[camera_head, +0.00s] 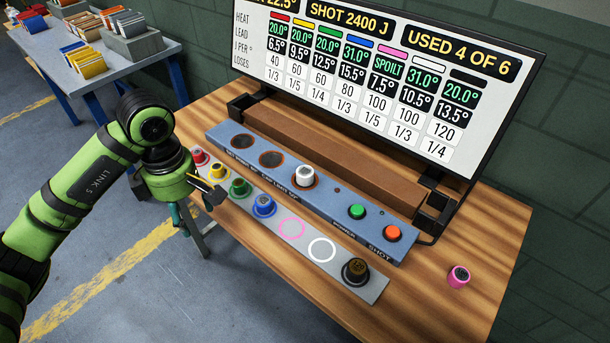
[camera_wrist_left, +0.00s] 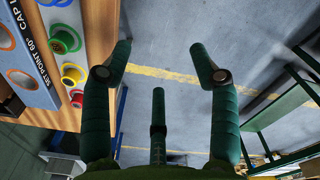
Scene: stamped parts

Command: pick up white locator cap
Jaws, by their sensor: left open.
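The white locator cap (camera_head: 305,176) stands upright on the blue-grey panel (camera_head: 333,203), right of two dark round sockets. It does not show in the left wrist view. My right gripper is not in view.
The grey strip (camera_head: 374,292) holds red (camera_head: 200,156), yellow, green (camera_head: 239,187), blue (camera_head: 263,205) and dark (camera_head: 355,270) caps, plus empty pink and white rings. A pink cap (camera_head: 459,276) lies on the table at right. A screen (camera_head: 380,80) stands behind the panel.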

